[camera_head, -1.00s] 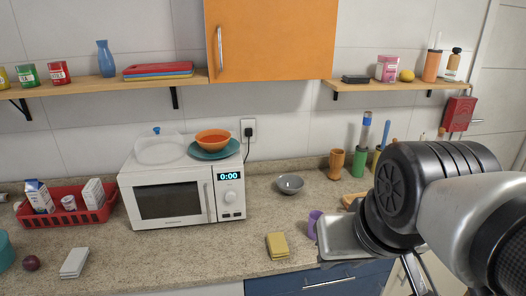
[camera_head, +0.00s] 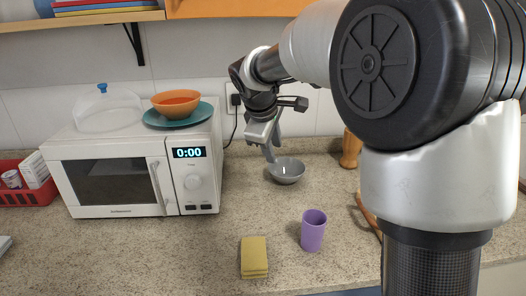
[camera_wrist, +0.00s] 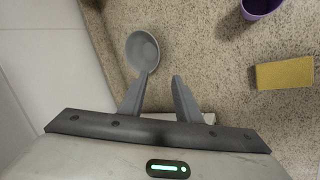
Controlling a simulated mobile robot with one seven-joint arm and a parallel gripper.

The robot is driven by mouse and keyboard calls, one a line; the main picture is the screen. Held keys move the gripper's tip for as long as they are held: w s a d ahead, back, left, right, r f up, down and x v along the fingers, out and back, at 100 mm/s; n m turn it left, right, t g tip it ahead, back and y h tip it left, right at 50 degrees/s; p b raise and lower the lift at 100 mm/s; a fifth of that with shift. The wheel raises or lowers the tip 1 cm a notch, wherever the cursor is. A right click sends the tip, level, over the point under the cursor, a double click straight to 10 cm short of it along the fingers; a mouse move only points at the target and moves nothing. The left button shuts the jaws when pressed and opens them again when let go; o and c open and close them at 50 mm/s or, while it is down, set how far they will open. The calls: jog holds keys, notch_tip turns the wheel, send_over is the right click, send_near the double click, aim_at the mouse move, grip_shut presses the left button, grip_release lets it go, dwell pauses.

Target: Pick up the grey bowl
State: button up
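The grey bowl (camera_head: 288,173) stands upright on the speckled counter, right of the microwave and near the back wall. In the wrist view the bowl (camera_wrist: 143,48) lies beyond my fingertips, with the left fingertip overlapping its near rim. My gripper (camera_head: 272,153) is above and just left of the bowl, pointing down. In the wrist view my gripper (camera_wrist: 163,76) has its two fingers apart with nothing between them. The bowl looks empty apart from a bright glint. I cannot tell whether a finger touches the rim.
A white microwave (camera_head: 140,176) is to the left, bearing an orange bowl (camera_head: 176,103) on a teal plate (camera_head: 198,114) and a clear dome (camera_head: 104,112). A purple cup (camera_head: 313,231) and yellow sponge (camera_head: 254,258) are in front. A wooden cup (camera_head: 350,150) stands right of the bowl.

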jog(key=b, duration=0.2)
send_near(280, 177)
jog(key=x, duration=0.5)
jog(key=shift+w+a+f, duration=0.1)
jog(key=shift+w+a, duration=0.1)
jog(key=shift+w, duration=0.05)
jog(key=x, duration=0.1)
jog(key=b+x, duration=0.1)
jog(key=x, duration=0.3)
jog(key=shift+d+f+b, duration=0.1)
jog(key=shift+d+b, duration=0.2)
jog(key=shift+b, duration=0.05)
grip_shut()
